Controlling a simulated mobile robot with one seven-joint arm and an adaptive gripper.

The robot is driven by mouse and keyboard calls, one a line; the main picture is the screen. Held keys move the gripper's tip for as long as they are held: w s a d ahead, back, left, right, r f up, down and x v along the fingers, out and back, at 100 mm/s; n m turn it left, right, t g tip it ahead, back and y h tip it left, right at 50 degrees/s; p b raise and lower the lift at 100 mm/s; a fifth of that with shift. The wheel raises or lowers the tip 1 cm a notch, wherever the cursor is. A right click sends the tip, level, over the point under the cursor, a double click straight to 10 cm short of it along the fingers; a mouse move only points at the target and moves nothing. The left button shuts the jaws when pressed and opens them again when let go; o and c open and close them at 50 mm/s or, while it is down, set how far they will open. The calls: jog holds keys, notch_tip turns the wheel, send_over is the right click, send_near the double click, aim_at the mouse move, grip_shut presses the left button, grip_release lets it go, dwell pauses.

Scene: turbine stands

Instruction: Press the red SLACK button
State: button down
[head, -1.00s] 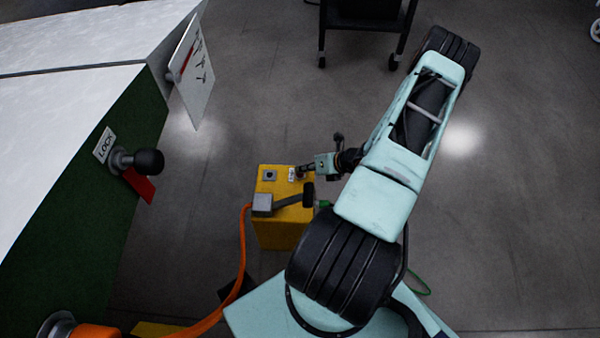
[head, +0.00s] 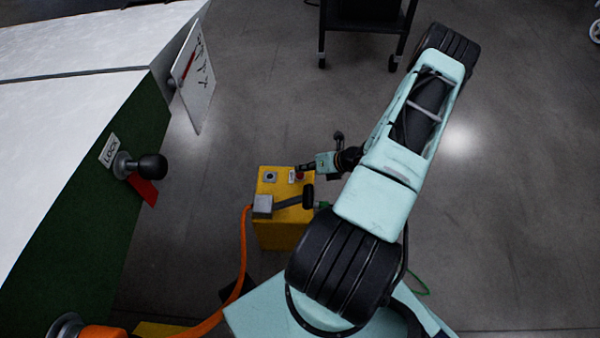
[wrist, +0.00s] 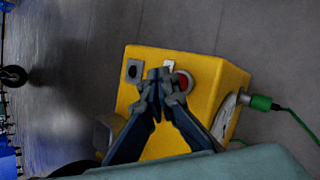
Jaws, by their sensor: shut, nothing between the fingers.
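The red SLACK button (head: 300,176) sits on top of a yellow box (head: 283,238), near its right back corner. In the wrist view the red button (wrist: 184,83) shows in a pale ring on the yellow box (wrist: 205,69), partly covered by a fingertip. My gripper (wrist: 160,80) is shut and empty, its fingertips over the box top just left of the button. In the head view my gripper (head: 308,167) reaches in from the right, its tips close to the button. I cannot tell whether the fingertips touch anything.
A grey square with a dark round centre (head: 270,176) and a black-handled lever (head: 290,202) share the box top. An orange hose (head: 242,270) runs along its left. A white-and-green stand with a LOCK knob (head: 150,167) stands left. A dark cart (head: 365,30) stands behind.

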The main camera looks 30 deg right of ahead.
aim_at(302, 175)
jog(key=shift+r, duration=0.1)
jog(key=shift+r+p, duration=1.85)
jog(key=shift+r, duration=0.55)
